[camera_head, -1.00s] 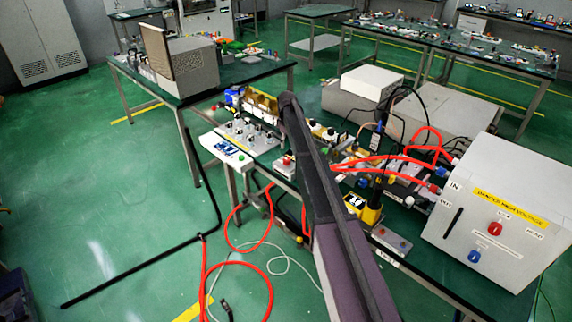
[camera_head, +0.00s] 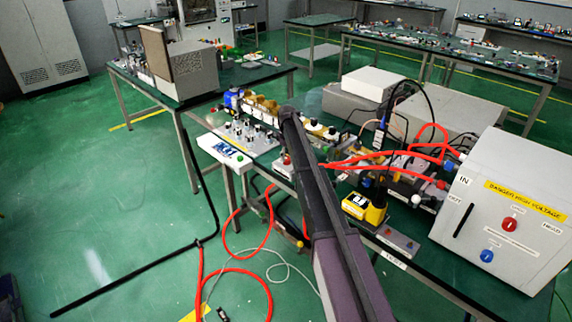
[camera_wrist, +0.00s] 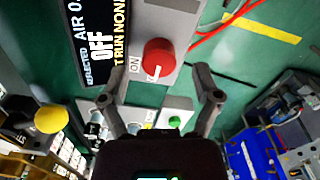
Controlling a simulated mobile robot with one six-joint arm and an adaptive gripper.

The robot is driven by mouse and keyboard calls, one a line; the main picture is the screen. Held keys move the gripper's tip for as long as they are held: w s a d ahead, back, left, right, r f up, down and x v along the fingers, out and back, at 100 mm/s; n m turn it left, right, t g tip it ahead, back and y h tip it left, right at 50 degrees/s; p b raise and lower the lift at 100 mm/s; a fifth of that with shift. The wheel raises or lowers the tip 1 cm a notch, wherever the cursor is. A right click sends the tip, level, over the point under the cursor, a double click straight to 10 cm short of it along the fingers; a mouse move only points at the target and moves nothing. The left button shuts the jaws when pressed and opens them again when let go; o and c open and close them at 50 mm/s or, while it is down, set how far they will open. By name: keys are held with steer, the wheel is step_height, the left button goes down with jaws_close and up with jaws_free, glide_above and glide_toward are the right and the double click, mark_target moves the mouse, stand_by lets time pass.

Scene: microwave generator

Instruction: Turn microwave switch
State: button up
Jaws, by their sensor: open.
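A red round knob (camera_wrist: 157,58) with a white pointer mark sits on a light grey box (camera_wrist: 167,18) in the wrist view. An "ON" label is beside it, and a dark display (camera_wrist: 98,40) reading "OFF" is at its left. My gripper (camera_wrist: 155,88) is open and empty, its two fingers spread on either side just below the knob in the picture. No contact with the knob shows. In the head view my arm runs up from the bottom and its end is hidden among the bench equipment.
A white high-voltage box (camera_head: 545,180) with a red knob (camera_head: 510,224) and a blue knob (camera_head: 487,256) stands at the right. Thick red cables (camera_head: 350,162) cross the bench. A yellow knob (camera_wrist: 49,120) and a green button (camera_wrist: 175,122) lie near my gripper in the wrist view.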

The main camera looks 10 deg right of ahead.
steer(key=shift+f+b, duration=0.85)
steer(key=shift+f, duration=0.35)
